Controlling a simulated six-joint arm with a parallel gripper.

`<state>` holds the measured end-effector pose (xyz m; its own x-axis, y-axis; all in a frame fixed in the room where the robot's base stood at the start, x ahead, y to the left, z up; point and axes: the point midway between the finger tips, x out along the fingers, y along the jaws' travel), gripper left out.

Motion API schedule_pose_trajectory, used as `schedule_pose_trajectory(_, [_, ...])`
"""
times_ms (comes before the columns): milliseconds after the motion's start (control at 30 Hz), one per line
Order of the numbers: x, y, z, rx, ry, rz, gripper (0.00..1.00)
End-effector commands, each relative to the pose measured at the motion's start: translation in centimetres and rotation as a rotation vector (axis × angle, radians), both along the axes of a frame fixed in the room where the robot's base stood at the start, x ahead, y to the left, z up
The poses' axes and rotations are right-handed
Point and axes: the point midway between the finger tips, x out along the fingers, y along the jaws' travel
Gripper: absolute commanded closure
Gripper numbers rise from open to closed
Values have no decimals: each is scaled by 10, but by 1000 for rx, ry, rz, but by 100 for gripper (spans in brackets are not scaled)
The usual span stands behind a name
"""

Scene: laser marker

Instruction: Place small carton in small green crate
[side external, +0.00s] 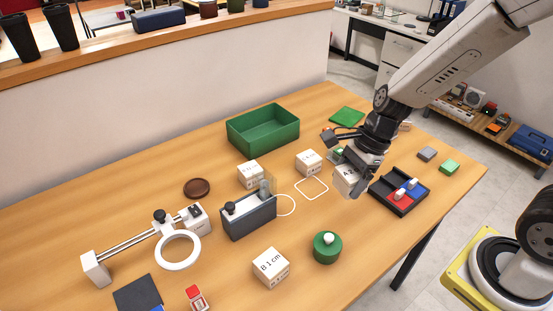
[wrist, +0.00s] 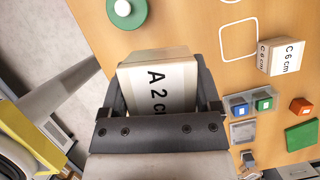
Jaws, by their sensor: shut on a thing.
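A small white carton (side external: 346,182) is between the fingers of my gripper (side external: 354,168). In the wrist view the carton (wrist: 158,88) shows the label "A 2 c…", with the rest cut off by the gripper (wrist: 160,100). The fingers are shut on its two sides. In the side view it appears above the table, left of the dark tray; its exact height is hard to tell. The green crate (side external: 237,137) stands at the back of the table, left of my gripper, open-topped; its visible inside looks empty.
Other white cartons stand nearby (side external: 250,174), (side external: 308,162), and one marked "B 1 cm" (side external: 271,266) is in front. A dark tray with red and blue parts (side external: 384,182), a grey box device (side external: 250,217) and a green round knobbed piece (side external: 327,249) surround the area. A white square outline (side external: 325,183) is bare.

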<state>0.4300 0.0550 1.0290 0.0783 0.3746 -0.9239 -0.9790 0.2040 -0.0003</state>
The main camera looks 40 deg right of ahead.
Motion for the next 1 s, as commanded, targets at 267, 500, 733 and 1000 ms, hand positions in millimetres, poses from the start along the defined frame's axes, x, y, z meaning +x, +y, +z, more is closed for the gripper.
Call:
schedule_pose_trajectory(267, [65,-12,16,1,-2,-225,81])
schedule_pose_trajectory(500, [116,-23,32,0,-2,-420,81])
schedule_pose_trajectory(733, [158,-33,47,-1,-4,-594,81])
schedule_pose_trajectory(1000, [201,-45,65,-1,-4,-787,81])
